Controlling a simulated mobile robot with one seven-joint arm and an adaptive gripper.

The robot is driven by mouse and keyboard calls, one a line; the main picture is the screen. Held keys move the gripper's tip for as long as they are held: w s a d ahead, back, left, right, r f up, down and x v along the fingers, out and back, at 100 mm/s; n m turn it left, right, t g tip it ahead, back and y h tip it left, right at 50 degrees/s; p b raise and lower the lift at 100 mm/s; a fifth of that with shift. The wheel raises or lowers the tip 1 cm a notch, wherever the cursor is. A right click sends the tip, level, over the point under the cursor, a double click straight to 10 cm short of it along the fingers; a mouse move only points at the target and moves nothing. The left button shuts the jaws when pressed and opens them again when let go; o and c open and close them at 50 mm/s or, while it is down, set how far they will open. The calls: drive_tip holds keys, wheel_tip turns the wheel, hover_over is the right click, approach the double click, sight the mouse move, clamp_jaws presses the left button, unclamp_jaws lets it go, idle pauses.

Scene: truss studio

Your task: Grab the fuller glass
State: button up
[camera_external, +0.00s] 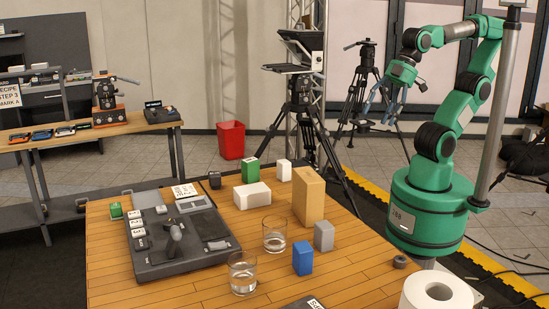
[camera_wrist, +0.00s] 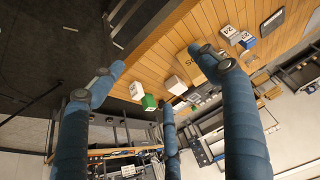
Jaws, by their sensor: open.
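Two clear glasses stand upright on the wooden table, each partly filled with clear liquid. The front glass (camera_external: 242,274) is near the table's front, beside the grey console. The rear glass (camera_external: 274,234) is a little behind it and to its right. I cannot tell for sure from these pictures which one is fuller. My gripper (camera_external: 384,104) is raised beyond the table's right side, well away from both glasses, open and empty. In the wrist view its blue fingers (camera_wrist: 152,82) are spread apart. I cannot make out either glass in that view.
A tan box (camera_external: 308,196), a grey block (camera_external: 324,236) and a blue block (camera_external: 303,258) stand right of the glasses. A white box (camera_external: 252,195) and green box (camera_external: 250,170) are behind. The grey console (camera_external: 180,245) fills the left. A white roll (camera_external: 437,292) is at front right.

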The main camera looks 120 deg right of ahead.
sight(243, 274)
drive_tip(key=shift+w+r, duration=0.1)
drive_tip(key=w+a+r+n+y+p, duration=0.1)
drive_tip(key=w+a+r+p, duration=0.15)
drive_tip(key=w, duration=0.75)
drive_tip(key=w+a+r+n+p, duration=0.2)
drive_tip(key=w+a+p, duration=0.15)
drive_tip(key=w, duration=0.65)
drive_tip(key=w+a+r+n+y+p, duration=0.15)
drive_tip(key=w+a, duration=0.25)
drive_tip(key=w, duration=0.6)
drive_tip(key=w+a+f+p, duration=0.2)
drive_tip(key=w+a+f, duration=0.2)
drive_tip(key=w, duration=0.4)
drive_tip(key=w+a+f+n+p, duration=0.1)
drive_tip(key=w+a+f+p, duration=0.2)
drive_tip(key=w+f, duration=0.3)
drive_tip(key=w+a+f+n+p, duration=0.1)
drive_tip(key=w+a+f+p, duration=0.2)
drive_tip(key=w, duration=0.8)
wheel_tip(243, 274, down, 3)
drive_tip(key=a+y, duration=0.1)
drive_tip(key=a, duration=0.1)
drive_tip(key=shift+a+r+g, duration=0.2)
drive_tip(key=shift+a+g, duration=0.1)
drive_tip(key=shift+f, duration=0.15)
